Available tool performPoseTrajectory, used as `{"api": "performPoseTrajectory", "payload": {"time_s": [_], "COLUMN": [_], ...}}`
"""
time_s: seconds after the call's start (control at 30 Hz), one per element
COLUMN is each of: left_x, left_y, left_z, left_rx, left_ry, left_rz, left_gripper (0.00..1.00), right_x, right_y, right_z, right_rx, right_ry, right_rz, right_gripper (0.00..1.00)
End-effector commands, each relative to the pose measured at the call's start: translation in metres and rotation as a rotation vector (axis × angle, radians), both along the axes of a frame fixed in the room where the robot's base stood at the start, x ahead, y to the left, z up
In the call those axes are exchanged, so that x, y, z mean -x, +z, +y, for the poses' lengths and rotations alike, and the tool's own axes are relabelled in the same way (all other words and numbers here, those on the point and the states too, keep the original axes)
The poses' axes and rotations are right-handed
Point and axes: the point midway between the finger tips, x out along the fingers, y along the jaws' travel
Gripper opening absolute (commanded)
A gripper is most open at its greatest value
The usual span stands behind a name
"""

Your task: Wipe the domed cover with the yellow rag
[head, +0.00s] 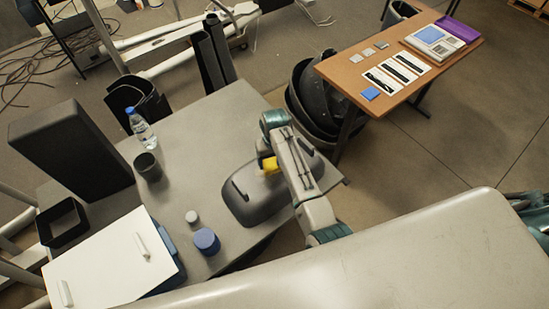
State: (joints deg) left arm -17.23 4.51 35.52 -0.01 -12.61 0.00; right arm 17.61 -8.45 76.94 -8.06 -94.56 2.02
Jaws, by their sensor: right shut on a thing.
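The domed cover (250,207) is dark grey with a bar handle on its left part, and it sits on the grey table. The yellow rag (270,165) shows as a small patch at the top of the cover. My right gripper (266,157) is shut on the rag, which appears to be against the cover's upper surface; contact is hard to confirm. My right arm hides the right part of the cover. My left gripper is not in view.
On the grey table (190,120) stand a water bottle (141,128), dark cup (148,167), blue-lidded jar (207,241), small white-topped jar (192,217) and white-lidded box (110,262). A black upright block (70,150) is at left. A wooden table (400,60) stands at upper right.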

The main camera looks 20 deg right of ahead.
Motion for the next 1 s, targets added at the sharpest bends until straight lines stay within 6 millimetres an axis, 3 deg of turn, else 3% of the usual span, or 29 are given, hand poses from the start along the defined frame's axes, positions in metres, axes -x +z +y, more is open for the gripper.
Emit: {"api": "performPoseTrajectory", "payload": {"time_s": [1.0], "left_x": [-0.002], "left_y": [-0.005], "left_z": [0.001], "left_rx": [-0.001], "left_ry": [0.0], "left_rz": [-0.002], "left_gripper": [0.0], "right_x": [0.0], "right_y": [-0.013], "right_z": [0.0], "right_rx": [0.0], "right_ry": [0.0], "right_rz": [0.0], "right_gripper": [0.58]}}
